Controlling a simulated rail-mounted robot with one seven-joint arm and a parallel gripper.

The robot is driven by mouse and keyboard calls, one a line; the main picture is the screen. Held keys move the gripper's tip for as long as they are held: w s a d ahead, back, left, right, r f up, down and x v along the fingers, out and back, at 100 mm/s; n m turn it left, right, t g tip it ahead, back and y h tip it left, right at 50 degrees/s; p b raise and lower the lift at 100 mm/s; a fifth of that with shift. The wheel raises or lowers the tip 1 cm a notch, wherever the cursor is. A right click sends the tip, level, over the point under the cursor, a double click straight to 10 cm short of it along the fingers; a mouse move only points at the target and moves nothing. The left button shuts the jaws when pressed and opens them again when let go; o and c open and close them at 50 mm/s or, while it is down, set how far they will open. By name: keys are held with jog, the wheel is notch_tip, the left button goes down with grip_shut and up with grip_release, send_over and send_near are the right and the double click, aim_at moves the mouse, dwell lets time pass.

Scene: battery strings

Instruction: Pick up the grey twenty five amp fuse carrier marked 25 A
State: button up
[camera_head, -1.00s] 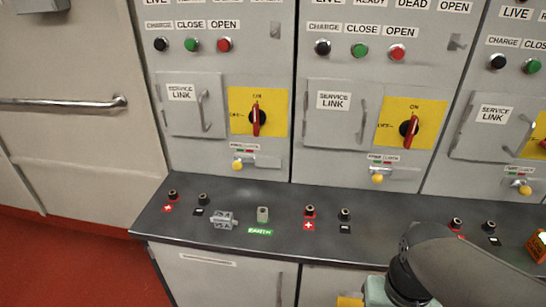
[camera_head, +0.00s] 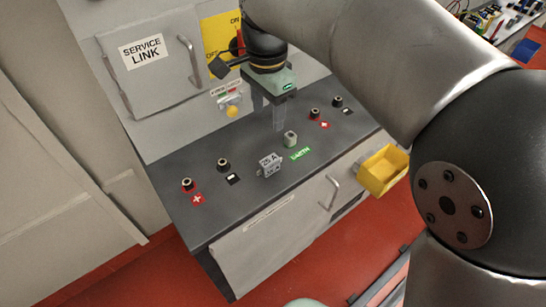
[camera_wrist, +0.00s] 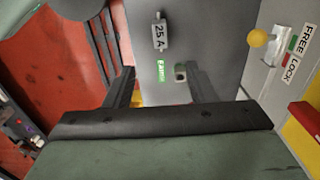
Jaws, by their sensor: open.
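The grey fuse carrier (camera_head: 269,165) marked 25 A lies on the dark grey bench top (camera_head: 225,205), near its front edge. In the wrist view the carrier (camera_wrist: 159,33) shows beyond my fingertips, near the top of the picture, its label reading sideways. My gripper (camera_head: 277,118) is above the bench, behind the carrier and a little right of it. In the wrist view its two fingers (camera_wrist: 160,72) are spread, with nothing held between them. The carrier is apart from both fingers.
A small grey post (camera_head: 290,138) by the green EARTH label (camera_head: 300,154) stands close to the carrier. Black terminals (camera_head: 223,165) stand on both sides. The cabinet with the yellow switch plate (camera_head: 217,36) rises behind. A yellow bin (camera_head: 383,170) hangs at the front right.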

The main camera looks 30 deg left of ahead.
send_over(270, 160)
notch_tip(270, 160, down, 11)
jog(key=shift+a+f, duration=0.1)
jog(key=shift+a, duration=0.05)
jog(key=shift+f+p, duration=0.55)
jog(key=shift+f, duration=2.35)
grip_shut()
